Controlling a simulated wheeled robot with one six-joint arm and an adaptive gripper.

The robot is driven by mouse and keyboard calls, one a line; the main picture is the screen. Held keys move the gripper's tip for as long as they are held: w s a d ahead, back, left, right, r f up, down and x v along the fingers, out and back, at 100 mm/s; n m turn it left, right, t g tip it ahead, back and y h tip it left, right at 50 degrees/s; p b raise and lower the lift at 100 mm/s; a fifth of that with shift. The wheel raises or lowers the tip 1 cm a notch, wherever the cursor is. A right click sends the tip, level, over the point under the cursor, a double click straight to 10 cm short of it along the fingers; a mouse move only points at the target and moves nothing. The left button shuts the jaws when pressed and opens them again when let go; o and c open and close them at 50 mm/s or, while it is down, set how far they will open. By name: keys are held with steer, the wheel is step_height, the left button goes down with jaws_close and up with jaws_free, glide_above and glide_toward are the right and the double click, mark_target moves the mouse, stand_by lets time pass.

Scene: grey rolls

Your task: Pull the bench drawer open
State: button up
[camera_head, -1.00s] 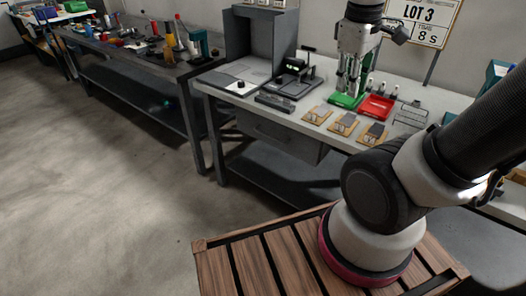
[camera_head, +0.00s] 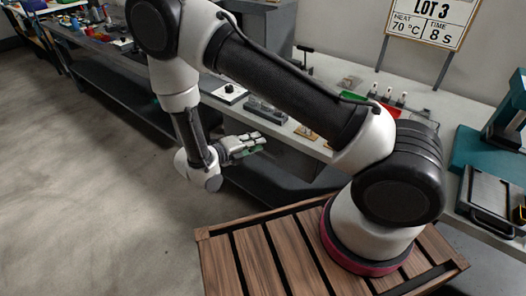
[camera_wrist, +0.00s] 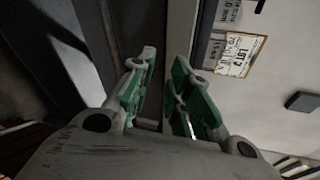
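The bench drawer (camera_head: 288,151) is a grey front below the worktop edge of the pale bench. In the head view it is partly hidden by my arm and gripper, and I cannot make out its handle. My gripper (camera_head: 262,142) is low in front of the bench, pointing right toward the drawer area. In the wrist view my gripper (camera_wrist: 165,58) has its two green-padded fingers apart with nothing seen between them. A dark grey panel, perhaps the drawer front, lies beyond the fingertips. I cannot tell the remaining distance or any contact.
The bench top carries a black-and-white device (camera_head: 230,93), small wooden cards (camera_head: 306,132) and a teal machine (camera_head: 505,125) at right. Open floor (camera_head: 90,200) lies left.

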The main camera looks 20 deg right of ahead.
mark_target(262, 151)
step_height(262, 151, down, 6)
steer(key=s+a+n+t, duration=0.1)
steer(key=a+n+t, duration=0.1)
steer(key=n, duration=0.2)
steer(key=shift+n+y, duration=0.3)
steer(key=x, duration=0.7)
steer(key=shift+w+d+f, duration=0.1)
steer(key=shift+d, duration=0.05)
jaws_close()
